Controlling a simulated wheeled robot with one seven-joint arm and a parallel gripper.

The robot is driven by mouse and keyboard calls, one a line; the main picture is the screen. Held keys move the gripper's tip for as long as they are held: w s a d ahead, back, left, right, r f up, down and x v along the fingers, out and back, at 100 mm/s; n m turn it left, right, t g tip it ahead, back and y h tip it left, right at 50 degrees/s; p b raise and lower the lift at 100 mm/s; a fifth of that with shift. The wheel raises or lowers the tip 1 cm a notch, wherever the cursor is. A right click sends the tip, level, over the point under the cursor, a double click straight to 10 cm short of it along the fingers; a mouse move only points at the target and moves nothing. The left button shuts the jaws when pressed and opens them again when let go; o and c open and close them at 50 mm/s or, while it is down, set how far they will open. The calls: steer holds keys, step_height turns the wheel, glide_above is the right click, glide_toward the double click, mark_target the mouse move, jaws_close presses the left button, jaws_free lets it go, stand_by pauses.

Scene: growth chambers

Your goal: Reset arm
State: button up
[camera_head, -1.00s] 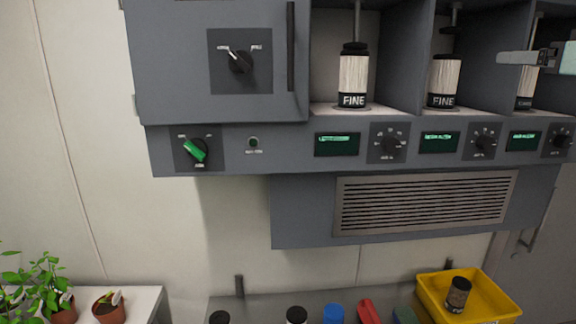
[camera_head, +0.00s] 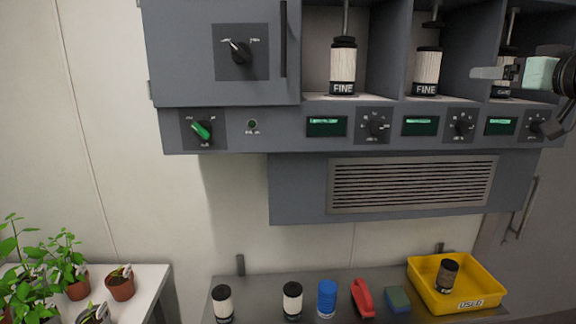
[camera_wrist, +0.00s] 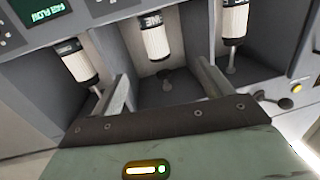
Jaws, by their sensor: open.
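My gripper (camera_head: 497,73) is at the upper right in the head view, in front of the rightmost bay of the grey wall unit (camera_head: 232,131). In the wrist view my gripper (camera_wrist: 163,92) has its two fingers spread apart with nothing between them. Beyond the fingers, in the wrist view, are white filter cartridges with black ends, one at the left (camera_wrist: 78,62), one in the middle (camera_wrist: 155,38) and one at the right (camera_wrist: 233,22). They appear tilted in that view. The fingers look apart from the middle cartridge.
The cabinet's bay walls stand close to my gripper. Below is a shelf (camera_head: 255,300) with cartridges (camera_head: 292,298), a blue cylinder (camera_head: 327,298), a red object (camera_head: 362,298), a sponge (camera_head: 397,300) and a yellow USED bin (camera_head: 470,303) holding a brown cartridge (camera_head: 446,275). Potted plants (camera_head: 121,284) stand at lower left.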

steer(key=s+a+f+g+h+b, duration=0.1)
steer(key=s+a+f+g+b, duration=0.2)
steer(key=a+f, duration=0.75)
steer(key=s+a+f+g+b, duration=0.1)
steer(key=a+f+g+b, duration=0.45)
steer(key=f, duration=0.85)
steer(key=s+a+f+n+g, duration=0.2)
steer(key=s+a+f+g, duration=0.1)
steer(key=s+f, duration=0.3)
steer(key=s+a+f+n+g+h+b, duration=0.1)
steer(key=s+a+f, duration=0.3)
steer(key=s, duration=0.7)
steer(key=s+a+f+n+g+b, duration=0.1)
steer(key=s+a+f+n+g, duration=0.2)
steer(key=s+f, duration=0.5)
steer(key=shift+s+a+f+g, duration=0.15)
steer(key=shift+s+a+g, duration=0.6)
steer(key=shift+a+g, duration=0.1)
